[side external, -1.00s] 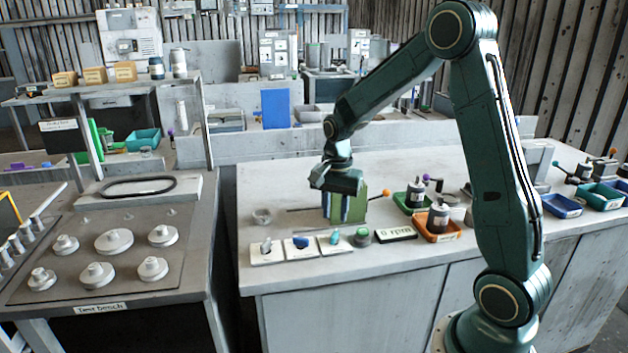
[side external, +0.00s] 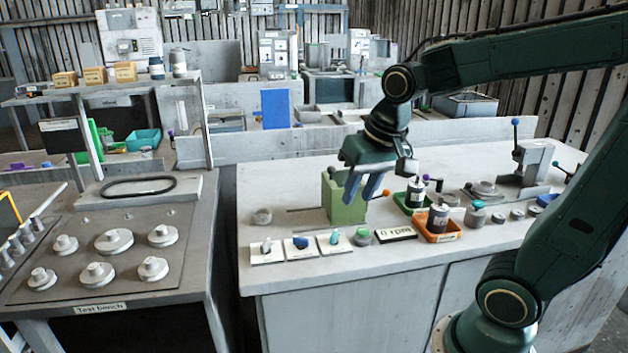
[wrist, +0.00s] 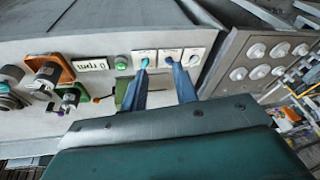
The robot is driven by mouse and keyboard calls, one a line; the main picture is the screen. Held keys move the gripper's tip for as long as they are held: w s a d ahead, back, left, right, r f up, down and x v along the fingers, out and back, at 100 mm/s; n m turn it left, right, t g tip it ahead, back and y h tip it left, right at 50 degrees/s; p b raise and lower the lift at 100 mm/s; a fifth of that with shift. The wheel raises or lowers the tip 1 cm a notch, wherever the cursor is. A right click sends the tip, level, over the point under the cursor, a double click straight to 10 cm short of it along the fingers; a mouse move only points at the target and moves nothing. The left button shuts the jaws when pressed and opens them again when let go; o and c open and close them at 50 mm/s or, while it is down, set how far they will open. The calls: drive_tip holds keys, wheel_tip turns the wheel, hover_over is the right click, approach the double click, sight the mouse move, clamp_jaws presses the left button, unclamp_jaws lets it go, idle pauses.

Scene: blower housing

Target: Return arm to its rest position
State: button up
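My arm reaches in from the right in the side external view. My gripper (side external: 361,194) hangs above the workbench, fingers pointing down, in front of the right side of a green block-like fixture (side external: 341,212) in the picture. In the wrist view my gripper (wrist: 160,70) shows two blue fingers spread apart with nothing between them. The green fixture (wrist: 122,92) is partly hidden behind the left finger there. I cannot tell the exact gap between gripper and fixture.
Switch plates (side external: 301,245), a green button (side external: 362,237) and a "0 rpm" display (side external: 396,234) line the bench front. An orange tray (side external: 437,236) and a green tray (side external: 404,203) hold dark cylindrical parts. A lever device (side external: 527,165) stands at right. The test bench (side external: 190,250) is at left.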

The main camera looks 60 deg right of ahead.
drive_tip(key=s+a+r+n+t, duration=0.1)
drive_tip(key=s+a+n, duration=0.3)
drive_tip(key=s, duration=0.5)
drive_tip(key=shift+r+n+t+y, duration=0.3)
drive_tip(key=shift+n+t, duration=0.2)
drive_tip(key=shift+n, duration=0.5)
